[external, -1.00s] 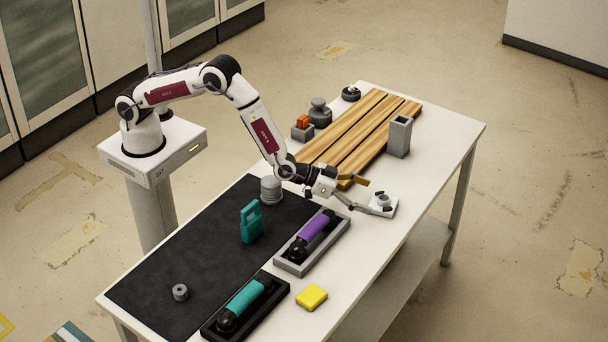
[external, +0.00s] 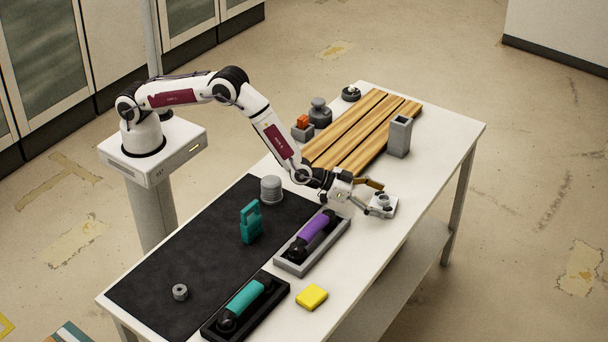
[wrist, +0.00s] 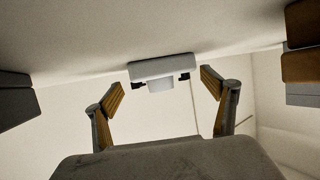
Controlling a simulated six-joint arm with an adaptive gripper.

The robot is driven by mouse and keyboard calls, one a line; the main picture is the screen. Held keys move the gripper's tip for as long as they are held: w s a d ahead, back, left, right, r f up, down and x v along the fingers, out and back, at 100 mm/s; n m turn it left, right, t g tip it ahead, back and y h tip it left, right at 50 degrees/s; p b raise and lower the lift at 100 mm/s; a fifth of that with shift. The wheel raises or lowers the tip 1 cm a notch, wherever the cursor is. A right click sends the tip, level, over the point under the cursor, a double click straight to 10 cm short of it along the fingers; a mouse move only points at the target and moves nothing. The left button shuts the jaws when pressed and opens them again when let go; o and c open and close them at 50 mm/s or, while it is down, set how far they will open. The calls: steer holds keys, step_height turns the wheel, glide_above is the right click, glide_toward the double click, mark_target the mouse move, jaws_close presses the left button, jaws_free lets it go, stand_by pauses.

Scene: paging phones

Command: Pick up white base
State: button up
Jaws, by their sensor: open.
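In the wrist view the white base (wrist: 160,70) lies ahead, between and a little beyond the fingertips. My gripper (external: 378,196) is open, low over the table, with its fingers at the white base. In the wrist view my gripper (wrist: 164,92) shows one finger on either side, with visible gaps to the base. In the external view the fingers partly cover the base, and contact cannot be told there.
A grey tray (external: 292,268) with a purple-handled phone lies near my gripper. Wooden planks (external: 345,135) and a grey upright holder (external: 400,137) stand behind. A teal phone in a black tray (external: 213,331) and a yellow block (external: 311,297) are in front.

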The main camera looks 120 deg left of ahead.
mark_target(380, 203)
stand_by(0.4)
steer(key=c, duration=1.5)
steer(key=shift+o, duration=0.2)
steer(key=shift+r, duration=0.1)
steer(key=shift+r, duration=4.95)
steer(key=shift+c, duration=0.2)
